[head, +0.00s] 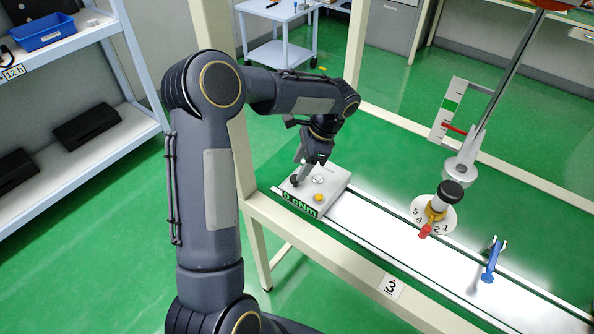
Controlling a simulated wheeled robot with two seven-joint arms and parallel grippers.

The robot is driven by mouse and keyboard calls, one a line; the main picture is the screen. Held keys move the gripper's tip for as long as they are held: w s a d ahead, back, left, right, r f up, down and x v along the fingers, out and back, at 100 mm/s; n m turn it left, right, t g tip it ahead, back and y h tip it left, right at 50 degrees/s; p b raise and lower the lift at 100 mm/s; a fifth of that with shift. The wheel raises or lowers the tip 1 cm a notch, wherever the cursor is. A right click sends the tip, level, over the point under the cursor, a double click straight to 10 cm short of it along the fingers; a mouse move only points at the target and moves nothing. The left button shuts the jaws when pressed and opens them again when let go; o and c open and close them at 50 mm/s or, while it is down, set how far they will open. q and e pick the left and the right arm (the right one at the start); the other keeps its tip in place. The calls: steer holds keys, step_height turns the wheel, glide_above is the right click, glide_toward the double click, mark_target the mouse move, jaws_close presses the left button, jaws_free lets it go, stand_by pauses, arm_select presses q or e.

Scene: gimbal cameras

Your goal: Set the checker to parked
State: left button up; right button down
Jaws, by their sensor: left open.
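The checker appears to be the light grey box (333,189) at the left end of the white rail. Its front label reads "0 cNm". On its top are a dark knob (295,181), a round silver part (318,179) and a yellow button (319,197). My left gripper (303,176) is open and points down over the box's left side, close by the dark knob. Whether a finger touches the knob cannot be told. My right gripper is not in view.
A blue-handled clamp (491,261) sits farther along the white rail (385,232). Frame posts surround the bench.

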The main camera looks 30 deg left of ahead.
arm_select(q)
steer(key=shift+v, duration=2.1)
steer(key=s+d+r+n+t+h, duration=0.1)
steer(key=s+r+n+t+h, duration=0.1)
steer(key=s+r, duration=0.35)
steer(key=s+d+r+n+t+h, duration=0.1)
steer(key=s+r+n+t+h, duration=0.15)
steer(key=s, duration=0.55)
steer(key=s+d+f+n+t+h, duration=0.1)
steer(key=s+d+n+t, duration=0.1)
steer(key=s, duration=0.3)
steer(key=s+d+f+n+t+h, duration=0.1)
steer(key=s+d+n+t+h, duration=0.1)
steer(key=s+d+n, duration=0.2)
steer(key=shift+s+d+f+n, duration=0.3)
steer(key=shift+s+n, duration=0.25)
steer(key=shift+s, duration=0.65)
